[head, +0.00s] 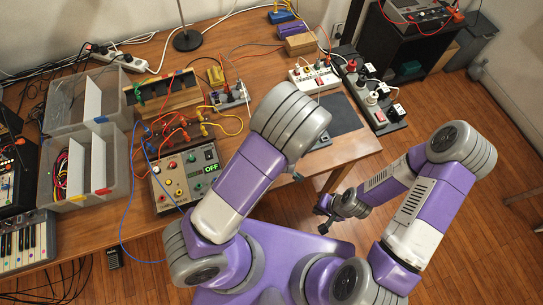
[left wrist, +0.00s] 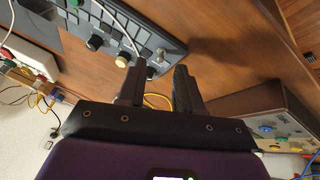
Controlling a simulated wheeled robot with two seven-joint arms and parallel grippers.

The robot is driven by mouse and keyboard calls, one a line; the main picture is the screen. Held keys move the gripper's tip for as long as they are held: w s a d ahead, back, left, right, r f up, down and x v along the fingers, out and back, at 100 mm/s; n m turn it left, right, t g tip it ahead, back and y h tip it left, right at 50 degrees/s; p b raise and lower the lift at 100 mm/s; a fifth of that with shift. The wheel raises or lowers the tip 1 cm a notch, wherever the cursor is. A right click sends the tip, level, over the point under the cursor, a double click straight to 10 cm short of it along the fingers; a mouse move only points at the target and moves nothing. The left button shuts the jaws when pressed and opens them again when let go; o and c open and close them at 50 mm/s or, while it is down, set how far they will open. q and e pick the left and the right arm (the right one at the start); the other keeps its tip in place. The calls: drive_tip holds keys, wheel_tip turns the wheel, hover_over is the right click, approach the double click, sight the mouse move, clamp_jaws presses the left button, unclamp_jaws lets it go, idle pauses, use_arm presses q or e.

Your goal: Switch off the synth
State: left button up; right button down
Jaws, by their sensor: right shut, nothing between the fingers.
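A dark panel with knobs and rows of pads, which looks like the synth (left wrist: 105,30), is at the top of the left wrist view. In the head view my left arm hides most of that area, and only a small grey edge shows (head: 322,141). My left gripper (left wrist: 157,88) is near the panel's edge, its two black fingers apart with nothing between them. I cannot tell whether a finger touches the panel. My right gripper (head: 328,214) is shut and empty, off the table's right front edge.
A grey box with an "OFF" display (head: 187,178) and plugged cables stands left of my left arm. Clear bins (head: 75,195), a small keyboard (head: 25,243), a white power strip (head: 314,78) and a dark mat (head: 345,113) are on the table.

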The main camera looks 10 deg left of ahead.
use_arm(q)
drive_tip(key=p+v, duration=0.1)
drive_tip(key=v, duration=0.2)
drive_tip(key=shift+s+r, duration=0.15)
drive_tip(key=shift+r, duration=0.2)
